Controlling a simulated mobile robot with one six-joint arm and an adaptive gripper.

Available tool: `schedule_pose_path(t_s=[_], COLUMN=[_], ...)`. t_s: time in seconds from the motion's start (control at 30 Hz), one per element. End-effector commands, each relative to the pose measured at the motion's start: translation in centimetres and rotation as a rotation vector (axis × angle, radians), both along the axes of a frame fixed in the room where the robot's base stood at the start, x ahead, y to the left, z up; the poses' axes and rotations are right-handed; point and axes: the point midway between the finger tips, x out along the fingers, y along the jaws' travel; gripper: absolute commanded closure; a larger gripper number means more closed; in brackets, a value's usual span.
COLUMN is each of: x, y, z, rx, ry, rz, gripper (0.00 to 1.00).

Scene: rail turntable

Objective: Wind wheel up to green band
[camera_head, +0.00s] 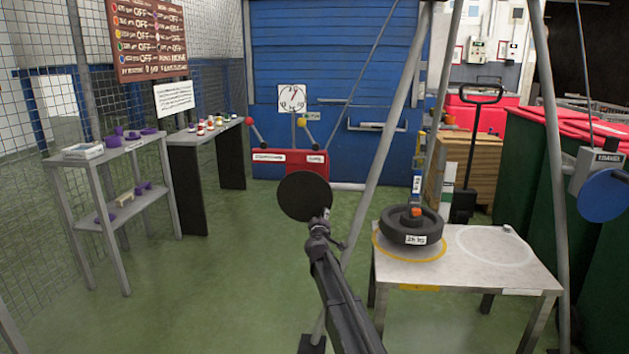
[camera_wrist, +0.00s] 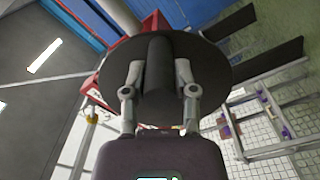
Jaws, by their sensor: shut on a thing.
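My gripper (camera_head: 319,224) is in the middle of the head view, above the floor and left of the metal table. In the wrist view my gripper (camera_wrist: 160,72) is shut on the black cylindrical grip (camera_wrist: 158,48) of a dark round disc (camera_wrist: 210,72). The disc (camera_head: 303,195) hides part of a red box behind it. A black wheel-shaped weight (camera_head: 410,228) with a white label lies within the yellow ring on the table, under a hanging strap (camera_head: 417,185). A blue round wheel (camera_head: 605,195) is at the right edge, by a grey labelled box. I cannot make out a green band.
The metal table (camera_head: 470,268) has an empty white ring on its right. Grey tripod legs (camera_head: 385,140) rise around it. A grey shelf (camera_head: 115,150) with purple items and a dark bench (camera_head: 200,140) stand at left. The green floor between is open.

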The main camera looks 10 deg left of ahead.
Motion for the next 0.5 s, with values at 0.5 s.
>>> schedule_pose_path(t_s=[0.5], x=[-0.1], y=[1.5], z=[-1.6], rx=[0.205], ry=[-0.005], rz=[0.011], gripper=[1.0])
